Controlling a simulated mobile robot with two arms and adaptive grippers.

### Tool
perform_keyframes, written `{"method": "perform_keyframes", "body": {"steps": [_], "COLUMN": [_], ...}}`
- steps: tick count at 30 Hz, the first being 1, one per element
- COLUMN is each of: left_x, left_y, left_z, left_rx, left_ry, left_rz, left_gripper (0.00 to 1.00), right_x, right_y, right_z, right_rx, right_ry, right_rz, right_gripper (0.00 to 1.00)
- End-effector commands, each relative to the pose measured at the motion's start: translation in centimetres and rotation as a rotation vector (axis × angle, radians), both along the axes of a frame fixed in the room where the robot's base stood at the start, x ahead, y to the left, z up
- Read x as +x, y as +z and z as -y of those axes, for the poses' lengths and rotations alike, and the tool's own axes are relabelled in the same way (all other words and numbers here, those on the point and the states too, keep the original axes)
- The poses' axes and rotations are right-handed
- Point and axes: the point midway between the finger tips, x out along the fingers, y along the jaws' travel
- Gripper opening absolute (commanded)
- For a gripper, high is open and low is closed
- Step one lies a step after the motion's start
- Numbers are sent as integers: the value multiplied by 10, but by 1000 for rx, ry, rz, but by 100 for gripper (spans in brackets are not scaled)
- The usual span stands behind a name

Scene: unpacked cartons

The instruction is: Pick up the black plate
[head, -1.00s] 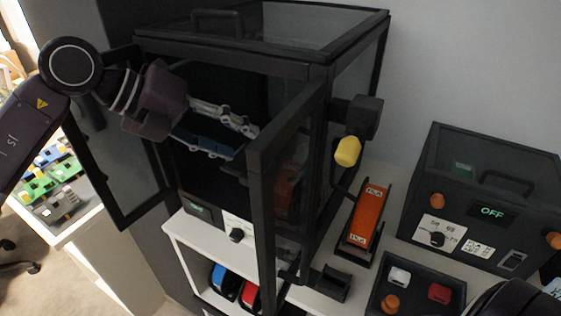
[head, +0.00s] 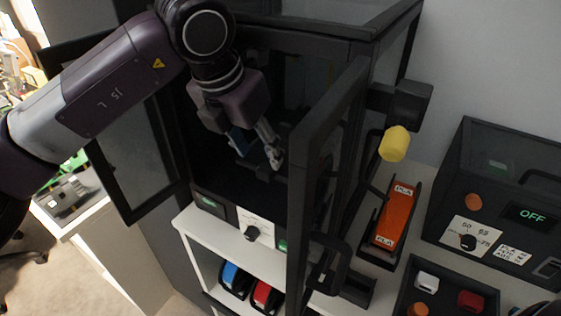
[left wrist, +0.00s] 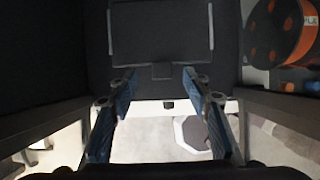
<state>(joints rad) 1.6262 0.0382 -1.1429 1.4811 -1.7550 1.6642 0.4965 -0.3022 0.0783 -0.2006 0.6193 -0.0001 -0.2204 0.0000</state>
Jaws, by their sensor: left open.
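The black plate (left wrist: 162,28) shows at the top of the left wrist view as a dark, flat, squarish sheet with pale strips along its sides and a small tab at its near edge. My left gripper (left wrist: 159,78) is open and empty, its two blue-padded fingers spread on either side of the tab's line. I cannot tell how far above or short of the plate they are. In the head view my left gripper (head: 262,148) reaches into the black-framed enclosure, and it and the dark interior make the plate hard to pick out. My right gripper is not in view.
The enclosure's open doors stand left (head: 135,150) and right (head: 325,160) of my left arm. An orange spool (left wrist: 285,32) is right of the plate.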

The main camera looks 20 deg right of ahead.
Motion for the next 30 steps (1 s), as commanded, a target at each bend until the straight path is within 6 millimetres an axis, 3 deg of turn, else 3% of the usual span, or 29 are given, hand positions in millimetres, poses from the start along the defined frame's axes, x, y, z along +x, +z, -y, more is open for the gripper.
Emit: {"method": "perform_keyframes", "body": {"steps": [11,19,30], "left_x": [9,10,10], "left_y": [-45,-48,-48], "left_z": [16,18,17], "left_rx": [-2,-2,-2], "left_ry": [1,1,0], "left_rz": [-3,0,-1], "left_gripper": [45,44,3], "right_x": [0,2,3], "right_y": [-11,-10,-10], "right_z": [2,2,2], "right_rx": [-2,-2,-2], "right_ry": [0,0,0], "right_rz": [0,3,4], "right_gripper": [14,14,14]}}
